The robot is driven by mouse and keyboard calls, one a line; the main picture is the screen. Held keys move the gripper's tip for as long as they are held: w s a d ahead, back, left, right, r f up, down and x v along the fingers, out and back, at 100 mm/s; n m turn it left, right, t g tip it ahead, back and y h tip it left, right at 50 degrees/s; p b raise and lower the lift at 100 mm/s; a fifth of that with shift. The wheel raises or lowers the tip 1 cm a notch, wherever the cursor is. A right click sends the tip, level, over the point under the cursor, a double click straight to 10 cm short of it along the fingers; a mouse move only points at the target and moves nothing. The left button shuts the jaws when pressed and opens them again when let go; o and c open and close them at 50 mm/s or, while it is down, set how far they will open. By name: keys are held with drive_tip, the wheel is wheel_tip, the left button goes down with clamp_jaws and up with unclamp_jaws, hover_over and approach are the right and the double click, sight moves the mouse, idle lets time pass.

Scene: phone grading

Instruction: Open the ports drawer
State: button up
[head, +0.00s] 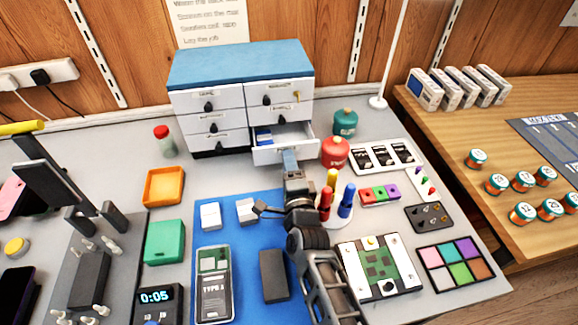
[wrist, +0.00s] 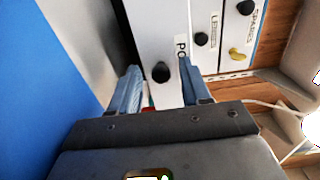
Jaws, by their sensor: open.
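The ports drawer (head: 275,155) is the lower right drawer of the white cabinet with the blue top (head: 240,63). It stands pulled out, and blue contents show inside it. In the wrist view its white front (wrist: 160,35) carries a label starting "PO" and a black knob (wrist: 161,72). My gripper (head: 290,160) is at this drawer's front. In the wrist view its two blue fingers (wrist: 163,85) are apart, either side of the knob. I cannot tell whether they touch it. In the head view my gripper hides part of the drawer front and the knob.
A red round container (head: 335,151) stands just right of the drawer, with a teal one (head: 345,122) behind it. Red, yellow and blue bottles (head: 346,202) stand close right of my arm. White boxes (head: 210,216) lie on the blue mat (head: 240,290) to the left.

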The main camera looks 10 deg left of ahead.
drive_tip(key=p+v, duration=0.3)
drive_tip(key=v, duration=0.4)
drive_tip(key=shift+r, duration=0.15)
drive_tip(key=shift+s+d, duration=0.1)
drive_tip(key=shift+s, duration=0.3)
